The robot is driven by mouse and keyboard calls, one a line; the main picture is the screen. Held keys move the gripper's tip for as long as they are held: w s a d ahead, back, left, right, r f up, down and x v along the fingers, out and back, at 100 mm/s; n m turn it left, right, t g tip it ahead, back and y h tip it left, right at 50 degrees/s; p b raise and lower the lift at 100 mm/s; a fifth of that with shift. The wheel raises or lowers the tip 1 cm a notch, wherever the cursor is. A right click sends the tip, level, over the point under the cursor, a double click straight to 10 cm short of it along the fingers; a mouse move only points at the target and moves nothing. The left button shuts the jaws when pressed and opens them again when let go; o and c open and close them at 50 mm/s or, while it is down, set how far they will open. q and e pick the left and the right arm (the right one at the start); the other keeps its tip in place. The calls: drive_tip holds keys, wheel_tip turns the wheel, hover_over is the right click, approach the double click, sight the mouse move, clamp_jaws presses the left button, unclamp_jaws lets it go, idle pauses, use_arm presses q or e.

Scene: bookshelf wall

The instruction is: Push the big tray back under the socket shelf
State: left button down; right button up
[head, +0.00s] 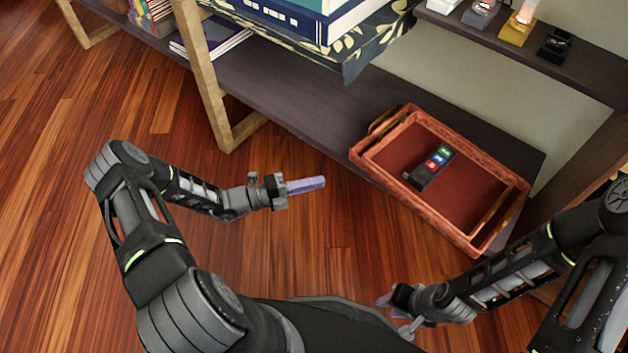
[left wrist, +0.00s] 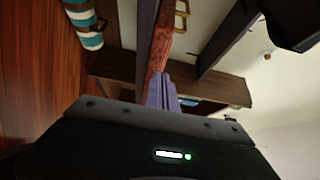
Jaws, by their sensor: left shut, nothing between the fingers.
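The big tray (head: 413,202) is reddish brown with a raised rim and gold handles. It lies on the low dark shelf in the head view, its near rim along or slightly past the shelf's front edge. A black block with coloured squares (head: 431,167) sits in it. The socket shelf (head: 540,65) is above and behind the tray. My left gripper (head: 318,183) is shut and empty, left of the tray's near left corner and apart from it. Its fingers (left wrist: 162,92) also show in the left wrist view. My right gripper (head: 384,300) is low in front of the tray; its finger opening is unclear.
A pale wooden shelf leg (head: 205,75) stands left of the tray. A stack of books (head: 310,22) rests on a leaf-patterned box (head: 352,52) above the low shelf. Several small items line the socket shelf. The wooden floor (head: 290,240) before the shelf is clear.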

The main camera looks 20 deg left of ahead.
sight(358, 151)
use_arm(q)
drive_tip(key=x, duration=0.3)
drive_tip(key=w+b+x, duration=0.1)
drive_tip(key=x, duration=0.2)
drive_tip(key=a+b+x, duration=0.1)
drive_tip(key=x, duration=0.2)
drive_tip(key=shift+w+d+f, duration=0.1)
drive_tip(key=shift+w+d, duration=0.1)
drive_tip(key=shift+w, duration=0.9)
drive_tip(key=shift+d, duration=0.1)
drive_tip(key=shift+w+b, duration=0.25)
drive_tip(key=shift+b, duration=0.25)
drive_tip(key=w+b, duration=0.1)
drive_tip(key=w, duration=0.1)
drive_tip(key=w+b, duration=0.1)
drive_tip(key=w, duration=0.1)
drive_tip(key=w+d+b, duration=0.1)
drive_tip(key=w, duration=0.1)
drive_tip(key=shift+f+b, duration=0.1)
drive_tip(key=shift+b, duration=0.3)
drive_tip(key=shift+w, duration=0.1)
drive_tip(key=shift+r, duration=0.25)
